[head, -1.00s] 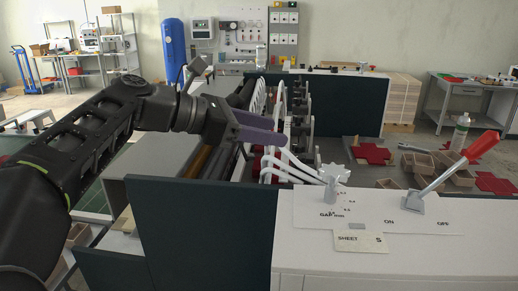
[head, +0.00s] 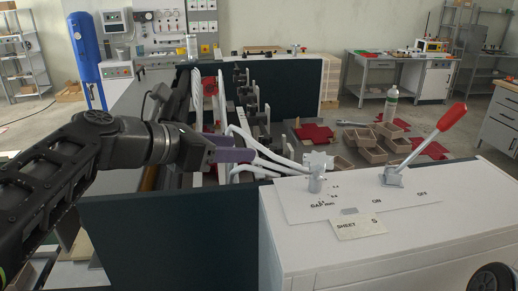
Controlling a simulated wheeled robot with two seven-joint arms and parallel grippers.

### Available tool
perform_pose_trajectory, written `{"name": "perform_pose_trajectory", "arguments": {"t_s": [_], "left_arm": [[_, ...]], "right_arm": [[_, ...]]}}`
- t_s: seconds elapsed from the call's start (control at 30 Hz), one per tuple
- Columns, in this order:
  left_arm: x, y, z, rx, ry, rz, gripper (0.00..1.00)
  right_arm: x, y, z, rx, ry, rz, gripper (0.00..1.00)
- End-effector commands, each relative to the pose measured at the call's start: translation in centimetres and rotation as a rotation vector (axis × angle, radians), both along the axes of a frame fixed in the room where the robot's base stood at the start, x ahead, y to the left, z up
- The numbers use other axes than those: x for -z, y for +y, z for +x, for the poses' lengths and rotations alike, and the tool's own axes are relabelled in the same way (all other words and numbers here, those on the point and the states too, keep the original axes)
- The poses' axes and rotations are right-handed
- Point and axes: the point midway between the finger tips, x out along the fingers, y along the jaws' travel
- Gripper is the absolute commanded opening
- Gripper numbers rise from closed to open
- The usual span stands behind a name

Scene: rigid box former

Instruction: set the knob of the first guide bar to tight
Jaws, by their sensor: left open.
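My left gripper (head: 244,148) reaches in from the left over the open middle of the box former. Its purple fingers are open, beside the white curved bars (head: 262,157). More white upright bars (head: 196,98) and a row of dark clamp-like parts (head: 243,88) stand behind it. I cannot tell which part is the first guide bar or its knob; the gripper may hide it. A grey star-shaped knob (head: 317,163) stands on the white front panel beside the gap scale. My right gripper is not in view.
A red-handled lever (head: 436,133) stands up on the panel by the on and off marks. Dark green side plates (head: 165,245) bound the machine.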

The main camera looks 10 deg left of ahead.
Motion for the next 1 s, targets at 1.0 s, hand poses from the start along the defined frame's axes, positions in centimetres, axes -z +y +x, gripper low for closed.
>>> {"name": "perform_pose_trajectory", "arguments": {"t_s": [1.0], "left_arm": [[3.0, -4.3, 5.6, 0.001, 0.0, 0.001, 0.43]], "right_arm": [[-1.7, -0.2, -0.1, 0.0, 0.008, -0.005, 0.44]]}}
